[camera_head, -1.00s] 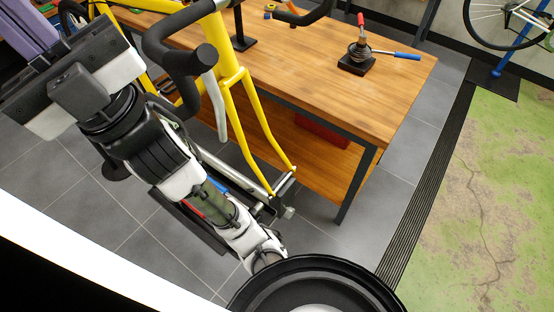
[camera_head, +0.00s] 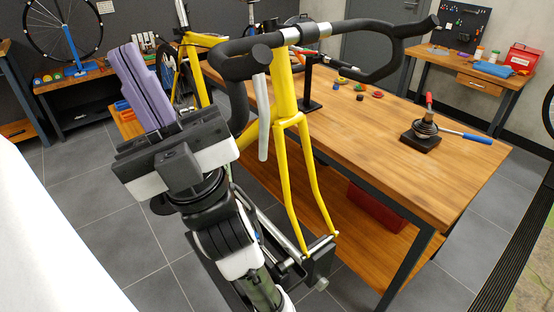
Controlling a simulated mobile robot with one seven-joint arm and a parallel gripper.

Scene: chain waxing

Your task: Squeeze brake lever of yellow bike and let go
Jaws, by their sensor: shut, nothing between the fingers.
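The yellow bike (camera_head: 286,85) stands by the workbench, its fork down in a stand and its black drop handlebar (camera_head: 345,29) at the top. A pale grey brake lever (camera_head: 263,115) hangs from the near hood (camera_head: 246,65). My gripper (camera_head: 125,52) is left of this lever, its purple fingers pointing up and left, away from the lever. The fingers are shut with nothing between them. A clear gap shows between gripper and lever in the picture.
The wooden workbench (camera_head: 453,170) lies right of the bike, with a black tool with a blue handle (camera_head: 466,136) on it. A second bench with a red box (camera_head: 522,58) stands behind. A wheel on a blue stand (camera_head: 70,46) is at the back left. Grey floor (camera_head: 88,225) is open at left.

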